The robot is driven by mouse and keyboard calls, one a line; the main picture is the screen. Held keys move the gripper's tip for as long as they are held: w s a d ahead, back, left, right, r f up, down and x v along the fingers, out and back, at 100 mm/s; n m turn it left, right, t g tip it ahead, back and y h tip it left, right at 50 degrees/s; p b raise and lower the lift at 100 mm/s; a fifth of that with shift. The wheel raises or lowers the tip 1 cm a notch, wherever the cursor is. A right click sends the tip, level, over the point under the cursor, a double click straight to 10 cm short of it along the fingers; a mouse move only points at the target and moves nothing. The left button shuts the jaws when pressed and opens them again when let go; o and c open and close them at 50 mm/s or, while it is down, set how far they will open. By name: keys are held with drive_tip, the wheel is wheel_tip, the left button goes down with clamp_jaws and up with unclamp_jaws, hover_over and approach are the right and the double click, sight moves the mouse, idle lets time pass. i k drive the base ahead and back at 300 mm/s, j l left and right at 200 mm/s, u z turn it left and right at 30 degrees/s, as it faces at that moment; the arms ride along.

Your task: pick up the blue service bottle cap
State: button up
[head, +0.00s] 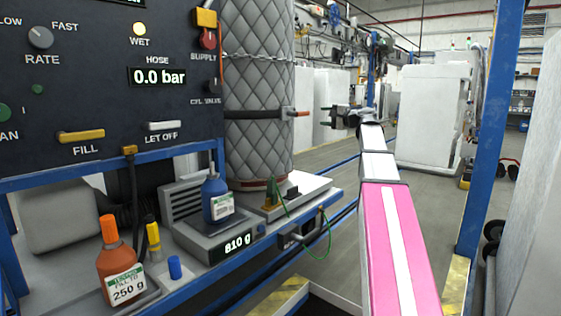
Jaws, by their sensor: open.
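A small blue cap (174,267) stands on the bench shelf, in front of the scale and right of the orange bottle. It looks like the blue service bottle cap. A blue bottle (217,203) with a white label stands upright on the scale, with a thin spout on top and no blue cap on it. My gripper (331,117) is far from the cap, up and to the right, at the end of my outstretched arm. It is open and seems empty, though its fingers are small in this view.
The scale (205,240) reads 810 g. An orange bottle (120,272) and a yellow-topped item (153,236) stand left of the cap. A quilted cylinder (258,95) rises behind the scale. A green cord (328,238) hangs at the bench edge. A blue post (490,130) stands at right.

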sight(174, 265)
drive_tip(key=k, duration=0.85)
